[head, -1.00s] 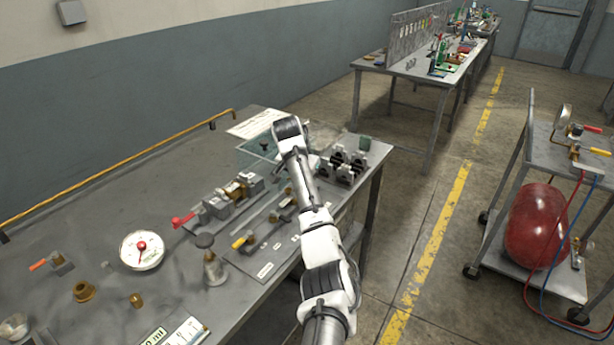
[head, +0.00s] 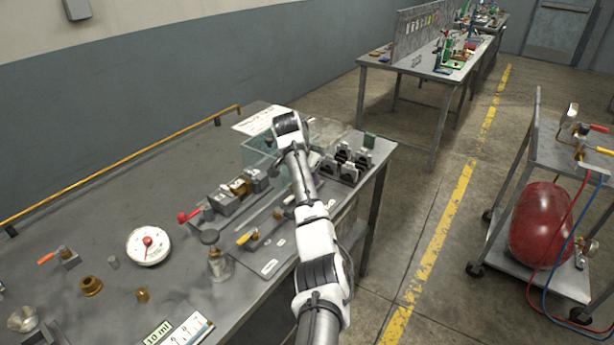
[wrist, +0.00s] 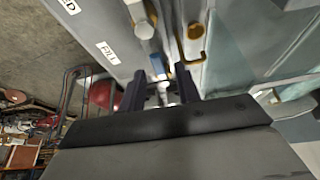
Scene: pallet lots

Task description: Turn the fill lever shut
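In the wrist view a grey plate (wrist: 118,30) carries a label reading FILL (wrist: 107,52). Beside this label is a lever with a blue grip (wrist: 157,63), which I take as the fill lever. My gripper (wrist: 161,92) is open, with its two dark fingers apart and the blue grip just beyond the gap between them. I cannot tell whether they touch it.
The bench (head: 100,215) also holds a round gauge (head: 149,246), a red-handled valve block (head: 207,208), a clear box (head: 262,152) and dark clamps (head: 345,165). A cart with a red tank (head: 540,225) stands to the right. Bare floor lies between.

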